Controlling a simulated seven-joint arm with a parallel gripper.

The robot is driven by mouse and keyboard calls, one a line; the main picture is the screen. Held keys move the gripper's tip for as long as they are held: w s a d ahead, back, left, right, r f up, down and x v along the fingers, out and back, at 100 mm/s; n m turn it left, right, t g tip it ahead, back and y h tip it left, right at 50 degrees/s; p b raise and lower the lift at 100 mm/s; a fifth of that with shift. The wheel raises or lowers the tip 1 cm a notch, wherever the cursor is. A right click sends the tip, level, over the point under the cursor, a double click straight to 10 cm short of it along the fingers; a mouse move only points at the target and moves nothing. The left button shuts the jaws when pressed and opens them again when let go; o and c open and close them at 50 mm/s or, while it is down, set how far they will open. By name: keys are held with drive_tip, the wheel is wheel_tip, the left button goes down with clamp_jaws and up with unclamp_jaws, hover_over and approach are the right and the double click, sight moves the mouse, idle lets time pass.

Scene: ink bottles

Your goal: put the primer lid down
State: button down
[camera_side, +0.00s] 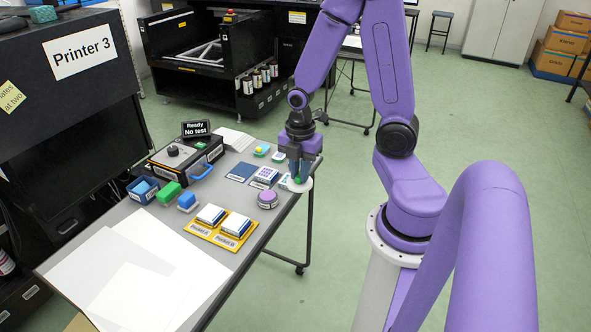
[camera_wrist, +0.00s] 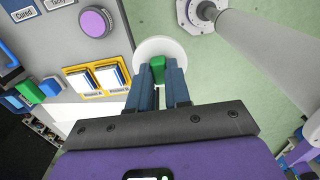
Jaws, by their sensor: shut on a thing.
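My gripper (camera_side: 297,179) points down at the table's right edge, its fingers shut on a small green piece, which I take to be the primer lid (camera_wrist: 157,70). The green also shows low between the fingers in the side view (camera_side: 298,181). A white round disc (camera_wrist: 160,46) lies just beyond the green piece in the wrist view, partly hidden by the fingers. In the side view the disc (camera_side: 308,186) is directly under my gripper at the table edge. I cannot tell whether the green piece touches the disc or is joined to it.
A purple-topped round jar (camera_side: 267,196) stands left of my gripper. A yellow tray (camera_side: 221,238) holds two white-topped stacks. Dark blue and labelled pads (camera_side: 242,172), a green block (camera_side: 169,192) and a blue bin (camera_side: 143,190) are farther left. White sheets (camera_side: 110,265) cover the near table.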

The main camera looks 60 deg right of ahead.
drive_tip(key=w+d+f, duration=0.1)
drive_tip(key=w+f, duration=0.2)
drive_tip(key=w, duration=0.3)
drive_tip(key=w+d+f, duration=0.1)
drive_tip(key=w+f, duration=0.3)
drive_tip(key=w, duration=0.3)
drive_tip(key=w+d+f, duration=0.2)
drive_tip(key=w+f, duration=0.2)
drive_tip(key=w, duration=0.3)
drive_tip(key=shift+w+d+f, duration=0.2)
drive_tip(key=shift+w+f, duration=0.5)
drive_tip(key=shift+f, duration=1.5)
drive_tip(key=shift+f, duration=0.1)
drive_tip(key=c, duration=1.1)
unclamp_jaws()
